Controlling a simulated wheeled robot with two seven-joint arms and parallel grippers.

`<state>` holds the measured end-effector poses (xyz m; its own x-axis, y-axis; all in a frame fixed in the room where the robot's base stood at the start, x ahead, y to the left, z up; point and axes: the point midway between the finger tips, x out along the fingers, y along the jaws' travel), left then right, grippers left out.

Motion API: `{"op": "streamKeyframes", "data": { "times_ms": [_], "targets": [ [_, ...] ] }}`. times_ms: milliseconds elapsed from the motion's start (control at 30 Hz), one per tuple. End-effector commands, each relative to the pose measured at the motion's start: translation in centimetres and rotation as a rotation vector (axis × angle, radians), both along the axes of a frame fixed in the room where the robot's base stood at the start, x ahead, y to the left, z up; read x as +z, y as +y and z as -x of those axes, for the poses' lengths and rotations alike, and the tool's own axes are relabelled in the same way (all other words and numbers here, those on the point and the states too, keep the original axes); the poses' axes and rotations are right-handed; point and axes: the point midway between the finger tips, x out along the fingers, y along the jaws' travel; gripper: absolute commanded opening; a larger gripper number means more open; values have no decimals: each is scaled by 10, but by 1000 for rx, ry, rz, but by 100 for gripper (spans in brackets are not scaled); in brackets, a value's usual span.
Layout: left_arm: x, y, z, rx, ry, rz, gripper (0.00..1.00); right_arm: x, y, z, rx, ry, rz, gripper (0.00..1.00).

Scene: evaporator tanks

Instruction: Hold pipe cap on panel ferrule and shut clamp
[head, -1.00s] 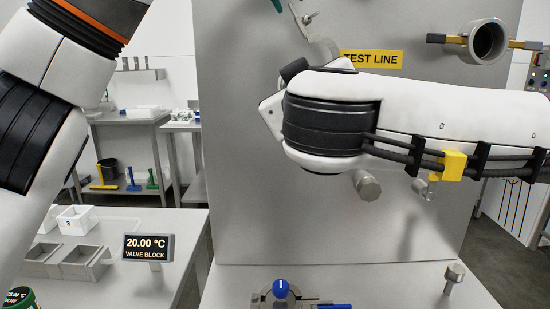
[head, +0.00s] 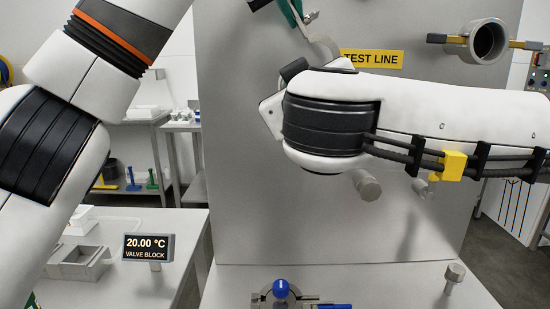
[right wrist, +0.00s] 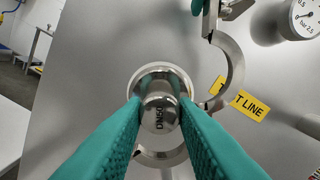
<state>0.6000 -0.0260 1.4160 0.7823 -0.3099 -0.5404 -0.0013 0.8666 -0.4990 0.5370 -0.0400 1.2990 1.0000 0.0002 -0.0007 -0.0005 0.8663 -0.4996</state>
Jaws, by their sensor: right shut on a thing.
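The steel pipe cap (right wrist: 160,119), marked DN50, is between the teal fingers of my right gripper (right wrist: 161,104), which are shut on it. It lines up in front of the round panel ferrule (right wrist: 133,82); I cannot tell whether they touch. The clamp (right wrist: 238,65) hangs open, one curved half swung out at upper right and the other curving below the ferrule. In the head view the clamp (head: 322,42) shows above my right wrist, which hides the cap and ferrule. My left gripper (head: 289,12) has a teal finger by the clamp's upper end; its opening is unclear.
A yellow TEST LINE label (head: 373,59) is on the grey panel (head: 240,180). A pipe port (head: 487,41) juts out at upper right. A blue-handled valve (head: 281,290) stands below. A pressure gauge (right wrist: 305,16) is at the right wrist view's upper right.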

Motion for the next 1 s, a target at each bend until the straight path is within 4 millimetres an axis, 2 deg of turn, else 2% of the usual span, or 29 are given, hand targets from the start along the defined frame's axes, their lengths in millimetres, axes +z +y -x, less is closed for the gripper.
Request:
{"op": "streamKeyframes", "data": {
  "times_ms": [567, 800, 1000],
  "targets": [
    [-5, 0, 0, -2, 1, 6, 0, 1, 0, -4, 0, -2, -1, 0],
    [-17, 13, 1, -7, 5, 137, 0, 1, 0, -4, 0, -2, -1, 0],
    [-19, 17, 2, -6, 4, 182, 0, 0, 0, -4, 0, -1, -1, 0]
  ]
}}
